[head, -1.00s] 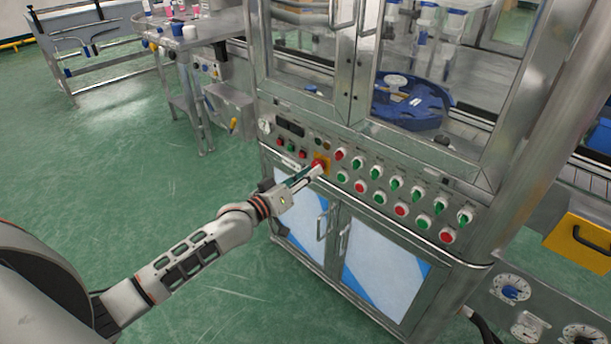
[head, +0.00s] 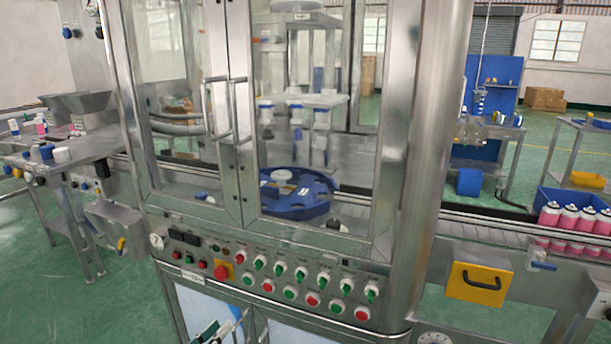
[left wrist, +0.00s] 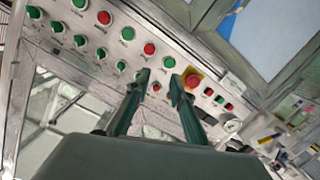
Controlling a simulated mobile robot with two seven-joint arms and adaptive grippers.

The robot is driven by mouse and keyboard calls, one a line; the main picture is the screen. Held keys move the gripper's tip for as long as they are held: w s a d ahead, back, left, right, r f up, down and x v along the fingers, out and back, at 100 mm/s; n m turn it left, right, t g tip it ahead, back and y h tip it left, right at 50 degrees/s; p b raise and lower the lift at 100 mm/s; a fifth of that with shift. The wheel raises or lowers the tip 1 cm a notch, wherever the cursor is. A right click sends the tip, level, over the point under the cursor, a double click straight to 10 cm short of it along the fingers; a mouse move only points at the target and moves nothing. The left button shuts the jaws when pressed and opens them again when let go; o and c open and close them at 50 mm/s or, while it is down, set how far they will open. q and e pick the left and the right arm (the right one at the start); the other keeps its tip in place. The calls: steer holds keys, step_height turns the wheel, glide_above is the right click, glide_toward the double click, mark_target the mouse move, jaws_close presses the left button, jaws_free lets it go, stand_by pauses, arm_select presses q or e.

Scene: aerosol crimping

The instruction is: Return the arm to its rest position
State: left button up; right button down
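My left gripper (head: 218,328) shows at the bottom edge of the head view, in front of the cabinet doors and below the button panel. Most of my left arm is out of the frame. In the left wrist view, the two green-grey fingers (left wrist: 159,78) are apart with nothing between them. The red emergency button (head: 221,272) on its yellow plate is on the panel above the gripper. It also shows in the left wrist view (left wrist: 192,80), beside the right fingertip in the picture. The fingers look clear of it. My right gripper is not in view.
The steel button panel (head: 205,256) carries several red and green knobs. Above it stand the closed glass doors (head: 228,130), with a blue rotary table (head: 300,203) behind. A side table (head: 80,150) is at left, and pink-and-white cans (head: 568,220) are at right.

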arm_select(q)
steer(key=s+d+f+m+g+y, duration=0.1)
steer(key=s+d+f+m+g, duration=0.1)
steer(key=s+f, duration=0.6)
steer(key=s+d+f+m+g+y, duration=0.1)
steer(key=s+f, duration=0.7)
steer(key=s, duration=1)
steer(key=shift+d+f+m+g+y, duration=0.2)
steer(key=shift+d+m+g+y, duration=0.2)
steer(key=shift+m+g+y, duration=0.4)
